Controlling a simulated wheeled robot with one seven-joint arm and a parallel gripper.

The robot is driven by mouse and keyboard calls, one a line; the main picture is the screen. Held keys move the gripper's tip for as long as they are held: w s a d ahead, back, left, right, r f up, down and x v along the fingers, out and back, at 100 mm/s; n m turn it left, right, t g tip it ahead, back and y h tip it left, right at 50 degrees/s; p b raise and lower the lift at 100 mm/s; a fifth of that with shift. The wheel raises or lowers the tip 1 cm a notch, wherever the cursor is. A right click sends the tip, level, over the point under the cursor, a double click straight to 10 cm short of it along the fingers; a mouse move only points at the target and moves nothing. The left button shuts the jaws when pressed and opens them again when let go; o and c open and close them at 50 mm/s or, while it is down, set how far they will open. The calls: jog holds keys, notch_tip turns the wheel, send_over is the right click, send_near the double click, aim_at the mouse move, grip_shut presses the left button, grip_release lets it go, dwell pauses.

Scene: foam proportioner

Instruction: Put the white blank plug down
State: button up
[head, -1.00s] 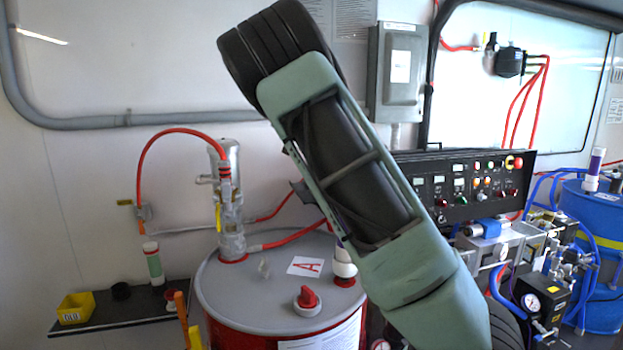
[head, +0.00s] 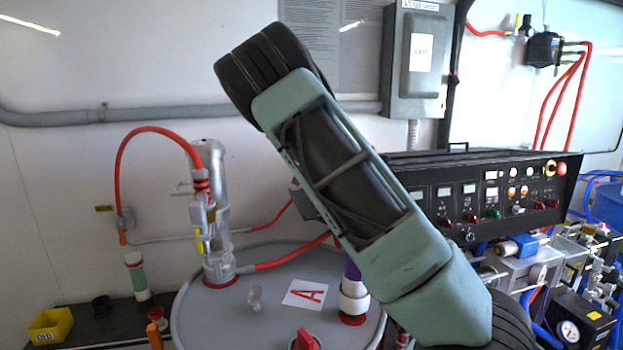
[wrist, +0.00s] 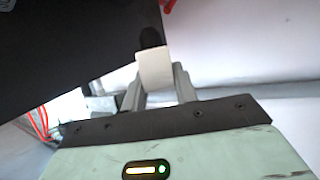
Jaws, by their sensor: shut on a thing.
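In the wrist view, my gripper (wrist: 157,86) is shut on the white blank plug (wrist: 155,68), a pale, short, cylinder-like piece between the two grey fingers. A dark rounded piece (wrist: 150,37) shows just beyond the plug; I cannot tell whether it belongs to it. In the head view, my green and black arm crosses the middle, and I cannot make out the plug or the fingertips there. The grey drum top (head: 215,318) lies behind and below my arm. I cannot tell what surface, if any, is under the plug.
The drum carries a metal pump (head: 212,215) with a red hose, a red knob (head: 305,341), and a white and purple cylinder (head: 353,297) beside my arm. A black shelf at left holds a yellow bin (head: 50,325) and a green-white tube (head: 137,275). A control panel (head: 490,195) stands right.

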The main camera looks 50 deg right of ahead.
jog(key=shift+f+p, duration=0.85)
jog(key=shift+f, duration=2)
jog(key=shift+f, duration=0.15)
jog(key=o, duration=1)
jog(key=shift+c, duration=0.2)
jog(key=shift+r, duration=0.2)
jog(key=b+v, duration=0.3)
jog(key=v, duration=0.9)
